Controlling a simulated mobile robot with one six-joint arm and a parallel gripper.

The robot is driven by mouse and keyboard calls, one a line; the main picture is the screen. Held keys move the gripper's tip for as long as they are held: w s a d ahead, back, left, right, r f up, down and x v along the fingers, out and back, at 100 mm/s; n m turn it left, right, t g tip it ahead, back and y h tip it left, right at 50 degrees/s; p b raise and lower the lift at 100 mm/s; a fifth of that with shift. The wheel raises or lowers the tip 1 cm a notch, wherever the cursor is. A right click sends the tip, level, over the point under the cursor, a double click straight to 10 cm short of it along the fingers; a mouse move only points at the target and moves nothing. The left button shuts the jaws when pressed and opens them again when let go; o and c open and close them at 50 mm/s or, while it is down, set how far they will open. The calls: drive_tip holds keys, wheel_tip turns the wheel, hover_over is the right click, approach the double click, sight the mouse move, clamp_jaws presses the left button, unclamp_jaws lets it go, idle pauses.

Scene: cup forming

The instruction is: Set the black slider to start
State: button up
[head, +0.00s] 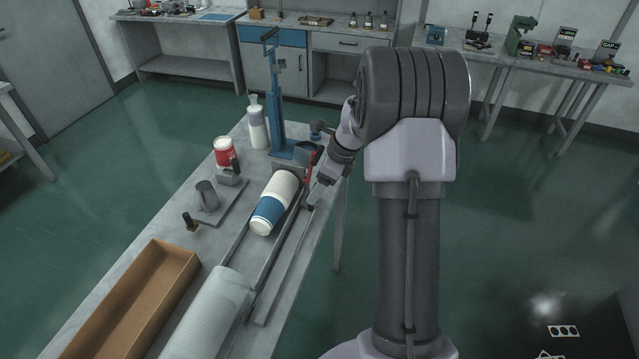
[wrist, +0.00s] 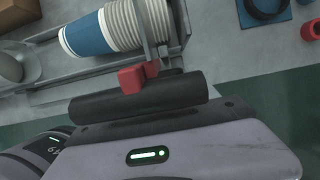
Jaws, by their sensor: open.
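No part is plainly marked as the black slider. A small dark upright piece (head: 190,220) stands on the table left of the rails, and I cannot tell if it is the slider. The wrist view shows the blue-and-white cups (wrist: 88,36) lying on the rails against a grey upright plate. A red block (wrist: 132,79) sits by that plate, just beyond a dark bar (wrist: 140,97) in front of my wrist. The bar partly hides what lies below.
A blue press (head: 279,110), a white bottle (head: 258,127) and a red can (head: 224,150) stand at the table's far end. A metal cup (head: 207,194) stands left. A wooden tray (head: 190,253) and a pale roll (head: 215,305) fill the near end.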

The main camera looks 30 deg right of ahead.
drive_tip(key=shift+o, duration=0.8)
drive_tip(key=shift+w+f, duration=0.15)
drive_tip(key=shift+w, duration=0.15)
drive_tip(key=p+v, duration=0.4)
drive_tip(key=v, duration=1.3)
drive_tip(key=shift+s+r+p, duration=0.25)
drive_tip(key=shift+r+p, duration=0.05)
drive_tip(key=s+a+r+n+b, duration=0.1)
drive_tip(key=s+a+n+b, duration=0.2)
drive_tip(key=a+n+b, duration=0.7)
drive_tip(key=s+a+f+n+t+b, duration=0.1)
drive_tip(key=s+a+f+n, duration=0.2)
drive_tip(key=s+a+n, duration=0.4)
drive_tip(key=s+a+f+n+t+b, duration=0.1)
drive_tip(key=s+a+f+n, duration=0.3)
drive_tip(key=s+a+n, duration=0.3)
drive_tip(key=s+a, duration=0.3)
drive_tip(key=a, duration=0.2)
drive_tip(key=shift+a+h+b, duration=0.4)
